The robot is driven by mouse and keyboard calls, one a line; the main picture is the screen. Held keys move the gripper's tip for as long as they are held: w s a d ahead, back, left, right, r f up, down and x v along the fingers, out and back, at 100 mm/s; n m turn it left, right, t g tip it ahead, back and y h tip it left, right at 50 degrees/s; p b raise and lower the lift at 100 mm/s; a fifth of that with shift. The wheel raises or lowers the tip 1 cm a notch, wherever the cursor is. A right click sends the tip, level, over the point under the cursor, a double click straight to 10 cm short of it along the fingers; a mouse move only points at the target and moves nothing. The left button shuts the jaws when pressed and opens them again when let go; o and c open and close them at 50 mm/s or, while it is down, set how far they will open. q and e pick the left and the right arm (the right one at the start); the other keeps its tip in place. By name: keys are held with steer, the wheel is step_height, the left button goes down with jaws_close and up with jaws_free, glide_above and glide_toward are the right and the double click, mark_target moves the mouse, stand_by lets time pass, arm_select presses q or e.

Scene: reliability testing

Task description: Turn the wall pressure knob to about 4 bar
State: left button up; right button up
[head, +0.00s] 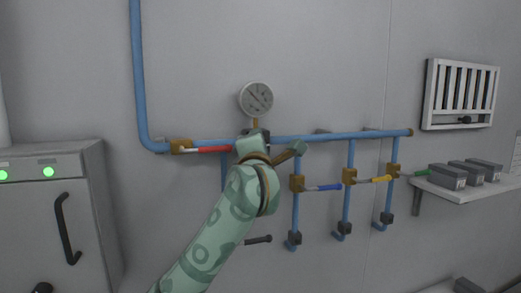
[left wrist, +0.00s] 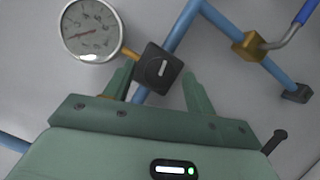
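The pressure knob (left wrist: 151,72) is a dark square block with a white pointer line, on the blue wall pipe in the left wrist view. My left gripper (left wrist: 158,76) is open, with one finger on each side of the knob. I cannot tell whether the fingers touch it. In the head view my left gripper (head: 272,147) covers most of the knob. The round gauge (head: 256,99) is just above and also shows in the left wrist view (left wrist: 92,30). My right gripper is not in view.
A blue pipe (head: 345,135) runs along the wall with red (head: 212,149), blue (head: 325,187), yellow (head: 377,179) and green (head: 415,174) valve levers. A grey cabinet (head: 95,205) stands left. A shelf (head: 478,192) with grey boxes and a vent (head: 461,94) are right.

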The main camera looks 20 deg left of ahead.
arm_select(q)
steer(key=shift+s, duration=0.1)
steer(key=b+v, duration=0.3)
steer(key=v, duration=1.3)
steer(key=shift+b, duration=0.4)
